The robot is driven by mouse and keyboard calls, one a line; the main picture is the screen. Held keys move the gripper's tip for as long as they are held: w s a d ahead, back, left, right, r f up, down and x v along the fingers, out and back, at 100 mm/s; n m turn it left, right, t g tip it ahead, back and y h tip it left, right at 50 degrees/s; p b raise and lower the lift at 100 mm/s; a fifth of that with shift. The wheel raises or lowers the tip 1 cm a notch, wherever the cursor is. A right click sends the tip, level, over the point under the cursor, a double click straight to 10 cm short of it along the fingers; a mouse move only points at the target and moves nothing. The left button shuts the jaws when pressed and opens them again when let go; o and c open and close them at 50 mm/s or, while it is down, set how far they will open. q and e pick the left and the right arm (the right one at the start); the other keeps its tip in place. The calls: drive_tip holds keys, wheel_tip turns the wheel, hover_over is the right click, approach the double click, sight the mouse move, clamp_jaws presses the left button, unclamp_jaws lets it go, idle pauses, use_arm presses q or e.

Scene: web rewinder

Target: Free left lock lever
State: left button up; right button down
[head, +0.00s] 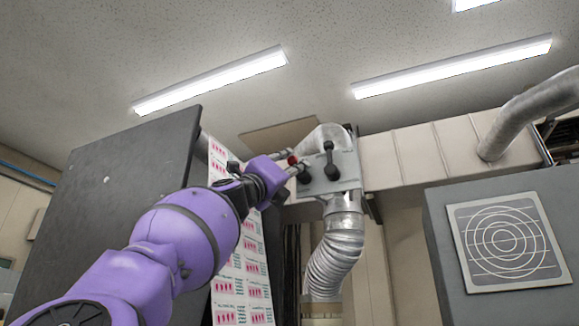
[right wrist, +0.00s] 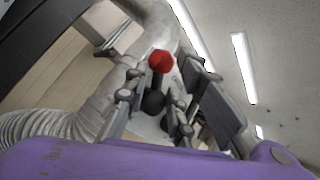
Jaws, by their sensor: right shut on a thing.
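A grey metal plate (head: 345,172) carries two levers, in front of a silver duct. The left lock lever has a red knob (head: 292,159), and most of its shaft is hidden behind my right gripper. The right lever (head: 330,160) is black, with a round knob on top and a dark hub below. My right gripper (head: 291,172) is at the left lever, shut on it. In the right wrist view, its fingers (right wrist: 152,108) lie on both sides of the lever, with the red knob (right wrist: 160,61) standing out beyond them. My left gripper is not in view.
A large dark panel (head: 120,190) stands at the left, beside a printed web (head: 240,270) with pink marks. A flexible silver duct (head: 336,255) hangs below the plate. A grey cabinet with a round vent grille (head: 505,243) stands at the right.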

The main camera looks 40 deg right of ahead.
drive_tip(key=c, duration=1.9)
unclamp_jaws()
drive_tip(key=shift+s+r, duration=0.15)
drive_tip(key=shift+s, duration=0.05)
drive_tip(key=shift+c, duration=0.2)
drive_tip(key=shift+o, duration=1)
drive_tip(key=shift+d, duration=0.1)
drive_tip(key=shift+w+d, duration=0.1)
drive_tip(key=shift+d, duration=0.05)
drive_tip(key=v, duration=1.2)
